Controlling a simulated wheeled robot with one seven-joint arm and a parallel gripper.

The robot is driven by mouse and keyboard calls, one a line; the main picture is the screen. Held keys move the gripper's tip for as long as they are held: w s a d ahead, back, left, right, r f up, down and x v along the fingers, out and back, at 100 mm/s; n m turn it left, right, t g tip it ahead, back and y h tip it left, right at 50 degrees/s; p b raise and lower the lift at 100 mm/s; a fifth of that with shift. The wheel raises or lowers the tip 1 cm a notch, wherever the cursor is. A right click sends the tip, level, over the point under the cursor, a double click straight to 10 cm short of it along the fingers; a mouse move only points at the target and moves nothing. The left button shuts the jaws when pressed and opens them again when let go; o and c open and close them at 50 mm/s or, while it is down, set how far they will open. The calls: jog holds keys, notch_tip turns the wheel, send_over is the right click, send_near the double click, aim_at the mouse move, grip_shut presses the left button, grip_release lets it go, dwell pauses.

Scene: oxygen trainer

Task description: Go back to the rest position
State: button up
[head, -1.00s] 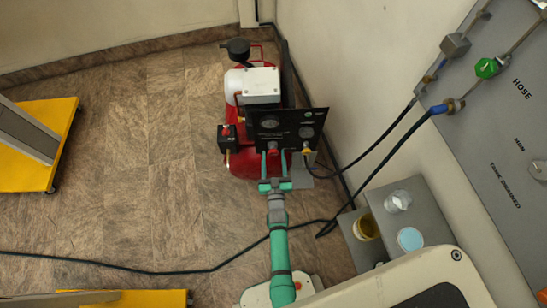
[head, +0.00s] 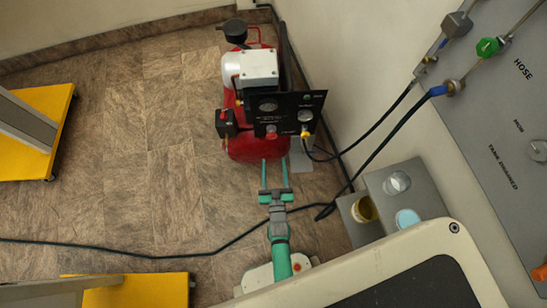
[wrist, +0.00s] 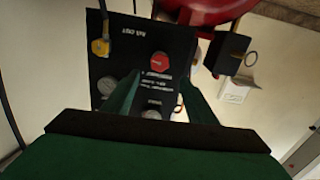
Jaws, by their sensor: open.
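My gripper (head: 274,175) is in the lower middle of the head view, with its two thin green fingers apart and nothing between them. It points at the black panel (head: 287,117) on the front of the red compressor (head: 257,147), with a gap between fingertips and panel. In the wrist view the open fingers (wrist: 158,95) frame part of the panel, and a red knob (wrist: 159,61) and a yellow knob (wrist: 100,47) show on it. My arm reaches up from the bottom of the head view.
A grey wall panel (head: 500,125) with hoses and a green knob (head: 488,46) stands at right. Grey boxes (head: 418,188) with containers stand below it. Yellow-based carts (head: 35,155) are at left. A dark cable (head: 150,270) crosses the floor. Floor left of my arm is mostly clear.

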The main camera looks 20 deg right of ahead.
jog(key=shift+s, duration=0.1)
dwell(0.5)
jog(key=s+a+r+n+y, duration=0.1)
jog(key=s+a+r, duration=0.3)
jog(key=s+r, duration=0.3)
jog(key=s+a+r+n+g+y, duration=0.1)
jog(key=s+a+r, duration=0.3)
jog(key=s+r, duration=0.4)
jog(key=s+a+r+g+y, duration=0.1)
jog(key=s+a+r+y, duration=0.2)
jog(key=s+a+r, duration=0.2)
jog(key=s+r, duration=0.3)
jog(key=r, duration=0.4)
jog(key=shift+n, duration=0.4)
jog(key=shift+a, duration=0.1)
jog(key=c, duration=0.5)
jog(key=shift+w+f, duration=0.1)
jog(key=shift+c, duration=0.2)
